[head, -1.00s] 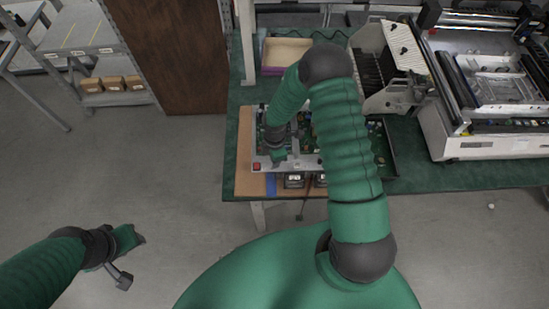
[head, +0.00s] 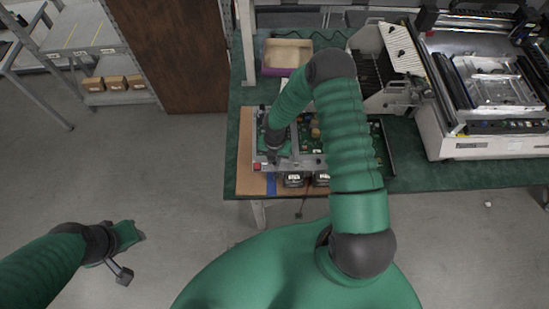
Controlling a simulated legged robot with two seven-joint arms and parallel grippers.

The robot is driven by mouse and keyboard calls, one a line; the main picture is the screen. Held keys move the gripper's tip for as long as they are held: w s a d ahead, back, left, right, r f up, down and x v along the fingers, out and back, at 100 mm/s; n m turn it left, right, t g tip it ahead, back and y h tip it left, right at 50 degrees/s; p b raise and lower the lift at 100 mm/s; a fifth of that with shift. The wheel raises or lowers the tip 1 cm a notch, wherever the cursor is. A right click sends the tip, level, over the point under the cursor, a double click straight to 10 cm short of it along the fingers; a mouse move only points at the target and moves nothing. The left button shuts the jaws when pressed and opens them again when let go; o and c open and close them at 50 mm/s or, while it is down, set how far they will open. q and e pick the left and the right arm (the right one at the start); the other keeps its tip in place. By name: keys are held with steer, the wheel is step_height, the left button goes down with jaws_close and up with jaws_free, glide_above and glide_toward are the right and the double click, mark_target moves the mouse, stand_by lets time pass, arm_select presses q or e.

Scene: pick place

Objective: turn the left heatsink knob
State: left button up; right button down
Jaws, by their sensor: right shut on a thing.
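A circuit board fixture (head: 312,161) with a metal front rail and a red button (head: 257,167) sits on a wooden board at the table's front edge. My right gripper (head: 272,157) reaches down at the left part of the fixture, just behind the front rail. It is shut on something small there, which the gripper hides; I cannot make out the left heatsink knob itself. My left gripper (head: 138,237) hangs over the floor at the lower left, away from the table; its fingers are too small to judge.
The fixture lies on a green-topped table (head: 420,180). A bin (head: 287,55) stands behind it, a white slotted rack (head: 402,48) at the back right, and a large white machine (head: 484,147) at the right. A shelf with small cardboard boxes (head: 115,83) is at the far left.

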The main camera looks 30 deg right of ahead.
steer(key=n+p, duration=0.1)
steer(key=n, duration=0.5)
steer(key=shift+p, duration=0.35)
steer(key=n+p, duration=0.1)
steer(key=n, duration=0.5)
steer(key=c, duration=1.4)
jaws_free()
steer(key=shift+o, duration=0.2)
step_height(320, 180, up, 17)
steer(key=b, duration=0.1)
steer(key=shift+f, duration=0.15)
